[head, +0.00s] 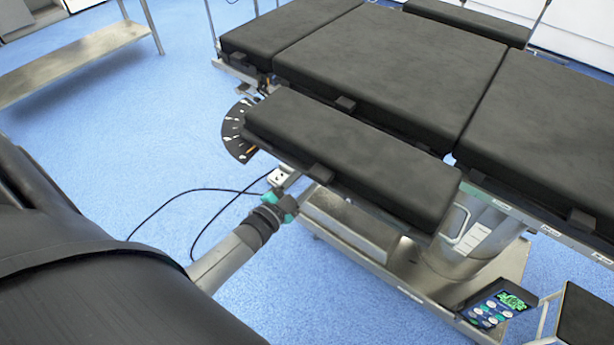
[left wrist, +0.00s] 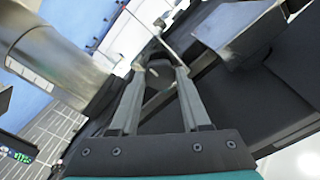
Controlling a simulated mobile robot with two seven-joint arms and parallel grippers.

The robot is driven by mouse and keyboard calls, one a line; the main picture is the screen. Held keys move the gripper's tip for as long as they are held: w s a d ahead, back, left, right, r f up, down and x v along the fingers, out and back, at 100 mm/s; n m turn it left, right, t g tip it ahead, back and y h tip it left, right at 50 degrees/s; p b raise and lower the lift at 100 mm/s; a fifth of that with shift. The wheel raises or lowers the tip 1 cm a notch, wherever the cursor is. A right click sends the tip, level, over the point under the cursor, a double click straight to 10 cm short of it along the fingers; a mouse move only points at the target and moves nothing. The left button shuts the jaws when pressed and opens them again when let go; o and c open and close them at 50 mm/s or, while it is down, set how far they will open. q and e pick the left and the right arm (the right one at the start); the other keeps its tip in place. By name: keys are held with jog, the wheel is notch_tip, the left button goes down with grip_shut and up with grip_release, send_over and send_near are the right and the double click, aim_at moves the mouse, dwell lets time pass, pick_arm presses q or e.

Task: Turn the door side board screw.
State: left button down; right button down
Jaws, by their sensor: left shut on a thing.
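The side board (head: 350,155) is a long black padded board along the near edge of the operating table (head: 400,60). My left gripper (head: 296,183) reaches in from the left, under the near-left part of the board. In the left wrist view my left gripper's two grey fingers (left wrist: 158,72) converge and are shut on a small dark knob-like part, which seems to be the screw (left wrist: 160,66). The fingers hide part of it, and its turn angle cannot be read. The head view does not show the screw clearly. My right gripper is not in view.
A black fan-shaped dial plate (head: 236,132) sits by the board's left end. Black cables (head: 190,192) run across the blue floor. A metal column and base (head: 465,240) stand below the table. A control panel (head: 498,306) is at lower right. A steel side table (head: 70,65) stands upper left.

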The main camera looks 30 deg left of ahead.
pick_arm(q)
jog(key=shift+m, duration=1.6)
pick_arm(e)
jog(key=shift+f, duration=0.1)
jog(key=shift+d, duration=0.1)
pick_arm(q)
jog(key=shift+c, duration=1.8)
grip_release()
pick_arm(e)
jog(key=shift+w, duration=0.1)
pick_arm(q)
jog(key=shift+s, duration=0.1)
jog(key=s+a+p, duration=0.1)
jog(key=s+p, duration=0.1)
jog(key=s, duration=1.3)
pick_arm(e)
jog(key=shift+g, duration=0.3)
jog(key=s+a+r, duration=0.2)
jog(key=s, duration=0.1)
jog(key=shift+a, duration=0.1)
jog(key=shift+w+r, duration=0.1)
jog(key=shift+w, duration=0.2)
